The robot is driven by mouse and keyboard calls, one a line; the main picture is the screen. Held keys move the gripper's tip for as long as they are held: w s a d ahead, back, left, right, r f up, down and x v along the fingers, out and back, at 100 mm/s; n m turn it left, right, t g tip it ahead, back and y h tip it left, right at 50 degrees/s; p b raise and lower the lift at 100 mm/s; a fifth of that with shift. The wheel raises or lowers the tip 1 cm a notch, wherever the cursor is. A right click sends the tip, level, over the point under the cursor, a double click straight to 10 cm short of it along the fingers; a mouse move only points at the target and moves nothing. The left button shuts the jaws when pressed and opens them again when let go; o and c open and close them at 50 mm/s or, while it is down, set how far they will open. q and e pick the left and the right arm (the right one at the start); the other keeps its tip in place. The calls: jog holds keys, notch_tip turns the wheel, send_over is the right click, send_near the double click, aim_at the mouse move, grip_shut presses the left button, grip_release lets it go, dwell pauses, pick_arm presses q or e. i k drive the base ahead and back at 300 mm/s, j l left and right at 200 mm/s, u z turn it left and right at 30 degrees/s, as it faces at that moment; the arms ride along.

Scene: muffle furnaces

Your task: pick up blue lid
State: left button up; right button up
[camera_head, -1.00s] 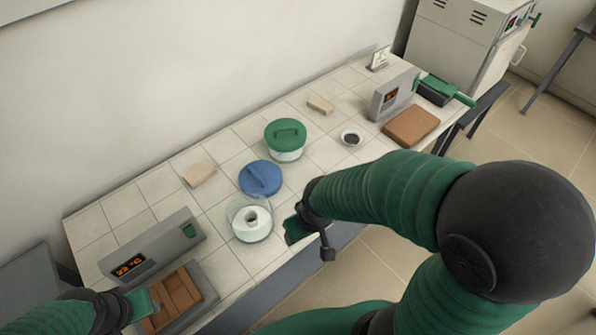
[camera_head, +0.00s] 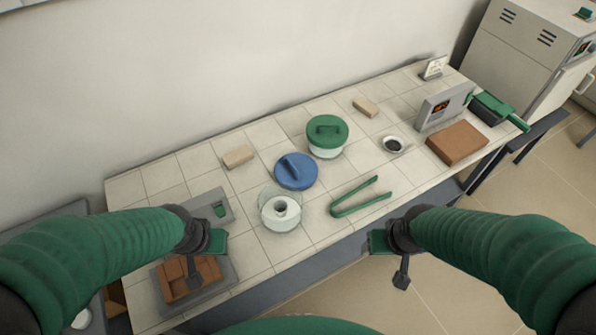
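The blue lid (camera_head: 296,171) lies on the tiled table (camera_head: 263,256), handle up, behind a glass jar (camera_head: 281,210) with a white ring-like piece inside. A jar with a green lid (camera_head: 327,131) stands behind and to the right of the blue lid. My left gripper (camera_head: 218,242) is over the heating device at the left, well to the left of and nearer than the blue lid. My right gripper (camera_head: 376,242) is off the table's front edge, right of and nearer than the lid. Neither gripper touches the lid. The gap between the fingers is not clear on either.
Green tongs (camera_head: 360,197) lie right of the glass jar. Two beige blocks (camera_head: 238,157) (camera_head: 366,107) and a small dark-filled dish (camera_head: 392,145) stand on the table. Tiles around the lid are partly clear.

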aim_at(299, 169)
jog(key=i+l, duration=0.25)
jog(key=l, duration=0.2)
jog(key=i+l, duration=0.25)
jog(key=l, duration=0.2)
jog(key=i+l+z, duration=0.1)
jog(key=i+l, duration=0.15)
jog(key=l, duration=0.2)
